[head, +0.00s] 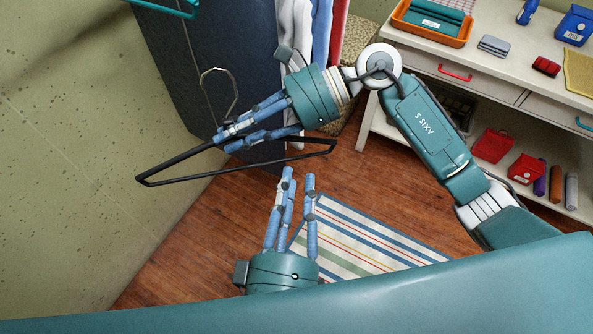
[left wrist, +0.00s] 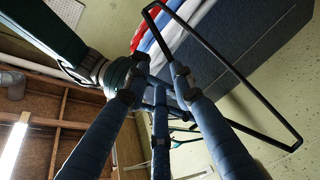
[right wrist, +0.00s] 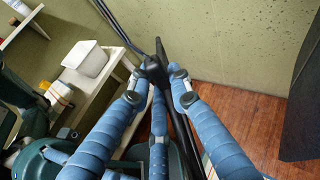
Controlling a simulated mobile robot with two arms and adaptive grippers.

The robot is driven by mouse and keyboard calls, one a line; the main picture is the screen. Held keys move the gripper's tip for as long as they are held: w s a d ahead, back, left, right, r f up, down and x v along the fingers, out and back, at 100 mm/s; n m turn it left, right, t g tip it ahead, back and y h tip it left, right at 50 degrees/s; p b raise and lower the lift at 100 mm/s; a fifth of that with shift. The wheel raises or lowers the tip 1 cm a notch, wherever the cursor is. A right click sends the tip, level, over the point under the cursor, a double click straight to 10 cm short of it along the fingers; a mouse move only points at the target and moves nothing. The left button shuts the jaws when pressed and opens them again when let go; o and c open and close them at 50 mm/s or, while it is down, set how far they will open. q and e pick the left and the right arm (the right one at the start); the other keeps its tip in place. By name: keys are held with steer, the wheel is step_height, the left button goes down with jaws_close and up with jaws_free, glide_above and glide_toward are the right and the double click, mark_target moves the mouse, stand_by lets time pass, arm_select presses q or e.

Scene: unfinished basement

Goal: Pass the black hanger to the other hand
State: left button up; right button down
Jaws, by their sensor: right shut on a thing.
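The black hanger (head: 180,159) is held tilted in the air with its metal hook pointing up. My right gripper (head: 226,138) is shut on its upper part, near the neck, in the head view. In the right wrist view the hanger (right wrist: 181,118) runs between the fingertips (right wrist: 158,72). My left gripper (head: 298,176) points up from below, its fingers apart and empty, just under the hanger's right part. In the left wrist view the hanger (left wrist: 232,72) lies beyond the open fingers (left wrist: 152,82). I see no contact between the left fingers and the hanger.
A dark cabinet (head: 180,50) with hanging clothes (head: 296,35) stands behind the hanger. A white workbench (head: 400,55) with trays, boxes and tools is at the upper right. A striped rug (head: 370,240) lies on the wooden floor (head: 190,245). A plain wall (head: 70,130) is at left.

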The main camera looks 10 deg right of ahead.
mark_target(302, 138)
arm_select(q)
steer(key=x, duration=1.1)
steer(key=shift+w+d, duration=0.15)
steer(key=shift+w, duration=0.25)
steer(key=shift+r, duration=0.1)
jaws_close()
arm_select(e)
steer(key=c, duration=1.5)
jaws_free()
steer(key=shift+c, duration=0.2)
